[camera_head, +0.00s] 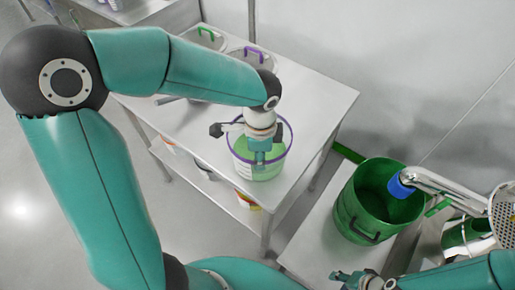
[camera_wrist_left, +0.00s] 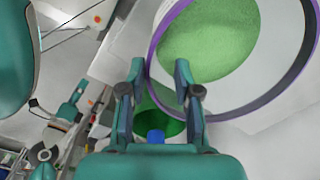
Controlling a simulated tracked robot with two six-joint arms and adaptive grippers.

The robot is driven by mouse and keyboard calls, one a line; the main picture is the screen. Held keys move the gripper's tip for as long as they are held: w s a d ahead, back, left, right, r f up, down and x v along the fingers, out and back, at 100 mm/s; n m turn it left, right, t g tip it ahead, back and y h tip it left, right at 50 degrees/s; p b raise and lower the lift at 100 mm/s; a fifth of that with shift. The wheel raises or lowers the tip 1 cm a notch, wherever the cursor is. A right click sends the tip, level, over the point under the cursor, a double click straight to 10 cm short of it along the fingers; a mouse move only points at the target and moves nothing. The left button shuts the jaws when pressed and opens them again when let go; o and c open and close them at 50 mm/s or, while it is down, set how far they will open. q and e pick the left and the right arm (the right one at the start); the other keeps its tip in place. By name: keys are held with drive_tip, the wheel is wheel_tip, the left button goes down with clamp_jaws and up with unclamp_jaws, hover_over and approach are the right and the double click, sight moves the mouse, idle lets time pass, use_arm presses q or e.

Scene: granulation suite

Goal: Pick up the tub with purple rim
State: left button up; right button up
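The tub with purple rim (camera_head: 275,172) stands on the steel table and holds green granules. My left gripper (camera_head: 262,158) points down at the tub and hides part of its rim and contents. In the left wrist view the gripper (camera_wrist_left: 158,82) is open, its fingers spread. The purple rim (camera_wrist_left: 152,52) passes through the gap between them in the picture. I cannot tell whether the fingers touch the wall. My right gripper (camera_head: 358,281) is low in the head view, away from the tub; its finger gap is unclear.
The steel table (camera_head: 325,100) also carries lidded containers with a green handle (camera_head: 206,32) and a purple handle (camera_head: 254,52). A green bucket (camera_head: 365,205) stands on a lower bench at right, under a blue-tipped metal arm (camera_head: 400,186). The table's right side is clear.

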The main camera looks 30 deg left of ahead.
sight(258, 176)
use_arm(q)
drive_tip(key=shift+f, duration=0.6)
drive_tip(key=f, duration=0.4)
drive_tip(key=shift+s+a+p, duration=0.1)
drive_tip(key=shift+s+p, duration=0.2)
drive_tip(key=shift+w+f, duration=0.1)
drive_tip(key=shift+f, duration=0.5)
clamp_jaws()
drive_tip(key=shift+r, duration=0.1)
